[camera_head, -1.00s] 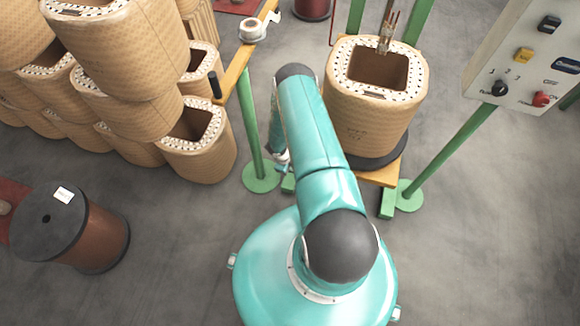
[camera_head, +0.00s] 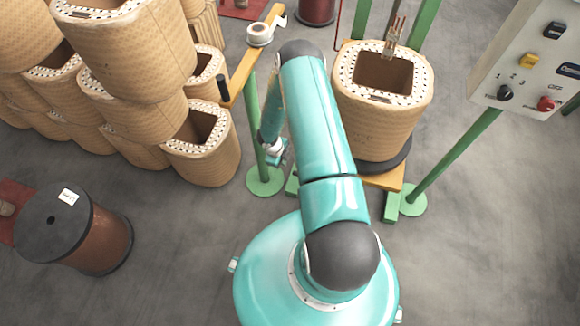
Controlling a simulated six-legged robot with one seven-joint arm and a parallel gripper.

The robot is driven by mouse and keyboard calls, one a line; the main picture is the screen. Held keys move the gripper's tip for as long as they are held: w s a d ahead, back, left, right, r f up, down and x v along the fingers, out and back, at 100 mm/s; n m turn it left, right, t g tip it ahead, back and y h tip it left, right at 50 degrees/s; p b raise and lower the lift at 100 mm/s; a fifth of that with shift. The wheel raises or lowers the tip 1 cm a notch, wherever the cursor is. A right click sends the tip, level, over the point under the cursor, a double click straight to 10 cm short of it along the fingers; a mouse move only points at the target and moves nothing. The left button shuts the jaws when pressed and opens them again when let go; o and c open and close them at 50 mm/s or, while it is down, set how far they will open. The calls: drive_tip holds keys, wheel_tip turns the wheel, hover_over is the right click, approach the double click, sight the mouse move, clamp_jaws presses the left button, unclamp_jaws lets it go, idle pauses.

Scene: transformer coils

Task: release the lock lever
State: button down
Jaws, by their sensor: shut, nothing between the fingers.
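My arm folds at its elbow, and its forearm hangs down on the left side. My gripper (camera_head: 277,156) is at the low end, beside the green post and left of the wound coil. It is small in view, shut and empty, and touches no lever that I can see. An upright black handle (camera_head: 223,88) stands at the near end of the yellow-orange beam (camera_head: 238,78), up and left of my gripper. It may be the lock lever, but I cannot tell for sure. The beam also carries a white round part (camera_head: 260,33).
A tan coil (camera_head: 380,125) stands on a black disc on the right. A control panel (camera_head: 535,65) with knobs is at upper right. Stacked coils (camera_head: 130,60) fill the left. A dark-topped drum (camera_head: 75,230) stands at lower left. Green posts (camera_head: 253,120) rise from the floor.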

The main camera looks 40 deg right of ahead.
drive_tip(key=shift+w+a+r, duration=0.35)
drive_tip(key=shift+a+r, duration=0.05)
drive_tip(key=shift+r, duration=0.2)
drive_tip(key=shift+w+a+r, duration=0.3)
drive_tip(key=shift+a+r, duration=0.05)
drive_tip(key=shift+r, duration=0.2)
